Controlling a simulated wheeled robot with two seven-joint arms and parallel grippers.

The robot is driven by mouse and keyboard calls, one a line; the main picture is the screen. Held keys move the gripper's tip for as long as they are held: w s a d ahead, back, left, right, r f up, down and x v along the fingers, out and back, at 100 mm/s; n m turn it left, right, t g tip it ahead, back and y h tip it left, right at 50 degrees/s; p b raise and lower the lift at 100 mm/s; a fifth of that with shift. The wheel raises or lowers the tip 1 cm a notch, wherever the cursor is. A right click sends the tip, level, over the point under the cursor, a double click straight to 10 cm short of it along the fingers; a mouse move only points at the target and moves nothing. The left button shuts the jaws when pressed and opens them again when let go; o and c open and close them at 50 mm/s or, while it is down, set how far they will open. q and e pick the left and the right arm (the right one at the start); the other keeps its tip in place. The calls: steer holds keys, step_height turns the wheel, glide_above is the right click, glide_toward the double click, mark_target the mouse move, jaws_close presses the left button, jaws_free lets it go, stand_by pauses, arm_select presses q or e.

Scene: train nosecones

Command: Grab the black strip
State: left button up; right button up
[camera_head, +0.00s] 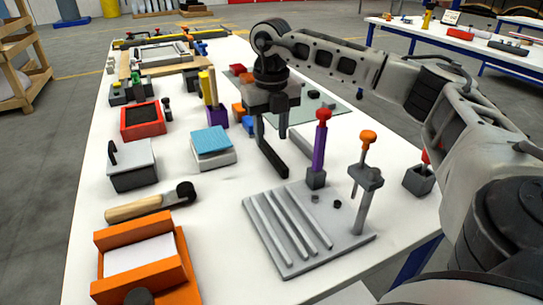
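A black strip (272,160) shows near the middle of the table, slanting from below my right gripper toward the far edge of a grey ridged plate. My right gripper (271,137) points down above the table, its two fingers apart with a gap between them. The strip's upper end meets the left finger in the picture; I cannot tell whether they touch. My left gripper is not in view.
The grey ridged plate (281,262) carries a post with an orange knob (368,137). A purple-handled tool (320,145) stands behind it. A blue-topped block (211,140), a wooden-handled tool (150,203) and an orange holder (172,285) are left. White tabletop is free between them.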

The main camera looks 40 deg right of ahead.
mark_target(273, 152)
steer(key=f, duration=0.5)
steer(key=shift+w+d+f, duration=0.1)
steer(key=shift+d+f, duration=0.05)
steer(key=shift+d, duration=0.15)
jaws_close()
